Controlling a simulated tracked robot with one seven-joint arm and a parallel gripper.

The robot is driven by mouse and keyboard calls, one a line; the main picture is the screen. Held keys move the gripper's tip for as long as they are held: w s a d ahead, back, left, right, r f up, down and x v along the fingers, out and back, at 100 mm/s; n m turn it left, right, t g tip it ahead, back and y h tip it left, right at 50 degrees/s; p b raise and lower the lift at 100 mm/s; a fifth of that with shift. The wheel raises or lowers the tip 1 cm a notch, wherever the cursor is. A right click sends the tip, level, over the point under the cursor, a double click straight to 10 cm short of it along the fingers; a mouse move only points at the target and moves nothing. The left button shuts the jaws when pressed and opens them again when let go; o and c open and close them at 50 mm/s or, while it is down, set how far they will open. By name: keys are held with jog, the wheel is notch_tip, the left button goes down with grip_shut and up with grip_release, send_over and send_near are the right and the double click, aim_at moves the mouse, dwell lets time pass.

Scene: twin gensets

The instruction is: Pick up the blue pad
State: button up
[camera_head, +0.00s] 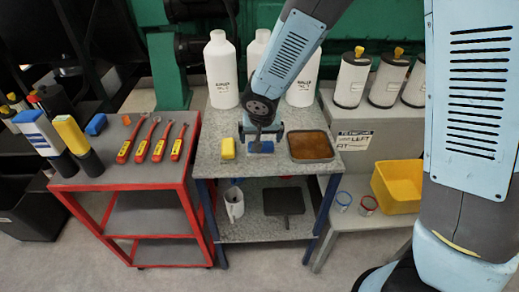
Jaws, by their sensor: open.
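The blue pad (262,147) lies on the grey speckled top of the middle table (213,170). My gripper (261,139) is directly above it, pointing down, and partly hides it. The jaws are open and appear to be at or around the pad. I cannot tell whether they touch it. A second small blue block (96,124) sits on the red cart at the left, well apart from my gripper.
A yellow block (228,148) stands close left of my gripper, and a tray of brown liquid (310,146) close right. White bottles (221,70) stand behind. The red cart (137,183) holds red-handled tools (143,143). A yellow bin (398,186) is at the right.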

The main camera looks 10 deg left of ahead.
aim_at(268, 150)
jog(key=shift+x, duration=2.6)
jog(key=shift+w, duration=0.15)
jog(key=shift+c, duration=0.3)
jog(key=shift+d, duration=0.1)
jog(key=c, duration=0.8)
jog(key=shift+r, duration=0.1)
